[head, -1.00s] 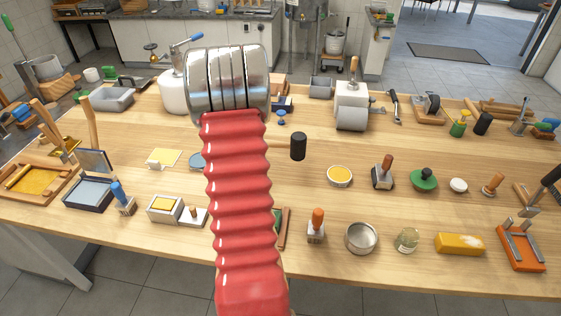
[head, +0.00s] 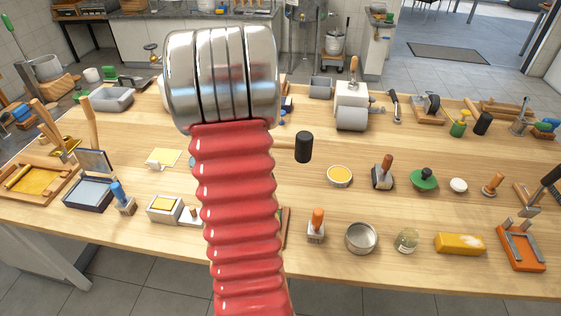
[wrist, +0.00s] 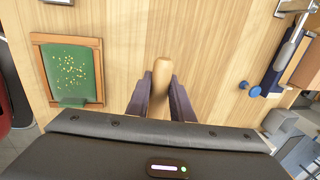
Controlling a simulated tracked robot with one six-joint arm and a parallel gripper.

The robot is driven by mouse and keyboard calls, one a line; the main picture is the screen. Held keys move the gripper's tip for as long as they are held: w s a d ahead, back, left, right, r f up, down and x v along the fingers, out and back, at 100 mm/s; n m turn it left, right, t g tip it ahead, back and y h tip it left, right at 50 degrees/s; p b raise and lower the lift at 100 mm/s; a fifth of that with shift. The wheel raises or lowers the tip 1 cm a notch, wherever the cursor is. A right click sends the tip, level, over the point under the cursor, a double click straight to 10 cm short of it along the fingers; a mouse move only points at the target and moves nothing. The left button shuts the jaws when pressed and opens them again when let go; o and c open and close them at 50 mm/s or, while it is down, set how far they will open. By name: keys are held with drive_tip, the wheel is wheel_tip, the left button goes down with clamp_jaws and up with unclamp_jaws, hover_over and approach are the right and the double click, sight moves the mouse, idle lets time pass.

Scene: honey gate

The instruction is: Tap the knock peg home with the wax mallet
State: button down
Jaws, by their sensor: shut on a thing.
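The wax mallet has a black head (head: 304,147) and a short stretch of pale wooden handle (head: 284,145) showing to the right of my arm in the head view. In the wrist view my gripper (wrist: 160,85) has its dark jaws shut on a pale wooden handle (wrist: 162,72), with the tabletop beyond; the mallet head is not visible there. In the head view my red arm hides the gripper. A small blue knob (wrist: 250,89) stands right of the jaws in the wrist view, apart from them. I cannot tell whether it is the knock peg.
A wood-framed green board with yellow specks (wrist: 72,72) lies left of the jaws in the wrist view. In the head view a grey roller (head: 352,118), a yellow-filled dish (head: 340,176) and several tools crowd the table. Bare wood (head: 380,145) shows right of the mallet head.

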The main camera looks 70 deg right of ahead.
drive_tip(key=s+a+r, duration=0.3)
drive_tip(key=a+r, duration=0.3)
drive_tip(key=a, duration=0.1)
drive_tip(key=shift+s+r, duration=0.3)
drive_tip(key=shift+s, duration=0.05)
drive_tip(key=shift+a, duration=0.1)
idle(0.4)
drive_tip(key=w+a+f+n+t+y, duration=0.1)
drive_tip(key=w+a+f+n+y, duration=0.15)
drive_tip(key=w+a+n, duration=0.85)
drive_tip(key=w+a+f+n+y, duration=0.1)
drive_tip(key=w+a+f+n, duration=0.2)
drive_tip(key=w+a+n, duration=0.8)
drive_tip(key=w+a+f+n, duration=0.2)
drive_tip(key=w+a+n, duration=0.2)
drive_tip(key=a, duration=0.4)
drive_tip(key=w+a+f+n+g, duration=0.1)
drive_tip(key=w+a+n, duration=0.3)
drive_tip(key=a, duration=0.4)
drive_tip(key=w+a+f+n, duration=0.3)
drive_tip(key=w+a+n, duration=0.1)
drive_tip(key=a, duration=0.4)
drive_tip(key=shift+f+y, duration=0.3)
drive_tip(key=shift+y, duration=0.15)
drive_tip(key=shift+d, duration=0.15)
